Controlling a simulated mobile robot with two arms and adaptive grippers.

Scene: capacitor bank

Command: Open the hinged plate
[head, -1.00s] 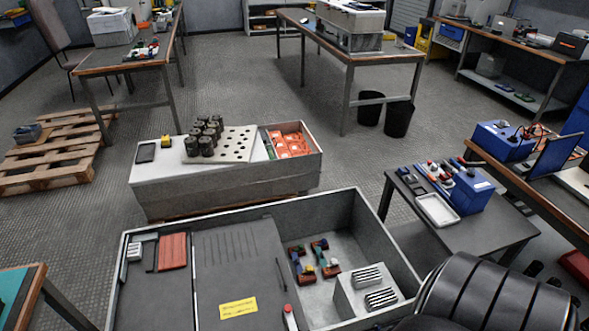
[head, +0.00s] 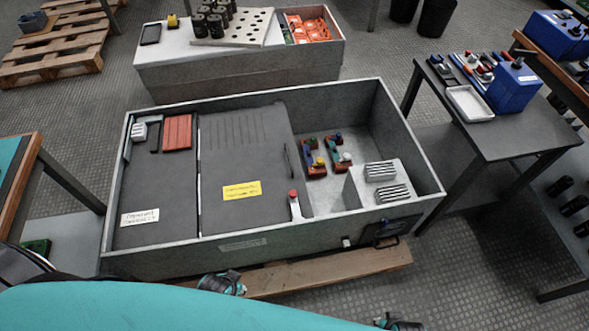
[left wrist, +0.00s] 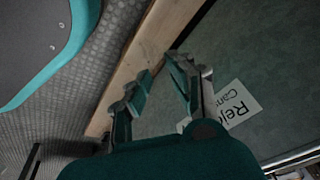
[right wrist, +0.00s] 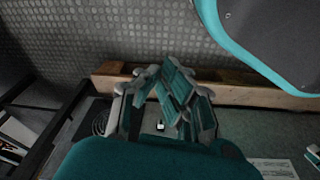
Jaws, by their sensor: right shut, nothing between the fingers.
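A dark grey plate (head: 240,160) with slots and a yellow label lies flat over the middle of the grey capacitor bank box (head: 425,187). A thin dark handle (head: 287,160) shows near its right edge. A white piece with a red top (head: 294,205) stands at its front right corner. My left gripper (head: 220,283) is low in front of the box. In the left wrist view (left wrist: 160,75) its fingers are apart and empty. My right gripper (head: 395,322) shows only partly at the bottom edge. In the right wrist view (right wrist: 170,75) its fingers are together.
Another grey cover (head: 150,195) with a white label and a red block (head: 178,132) lie left of the plate. The open right bay holds coloured parts (head: 325,155) and a finned block (head: 380,183). A wooden beam (head: 330,272) runs along the box's front foot. A side table (head: 500,135) stands right.

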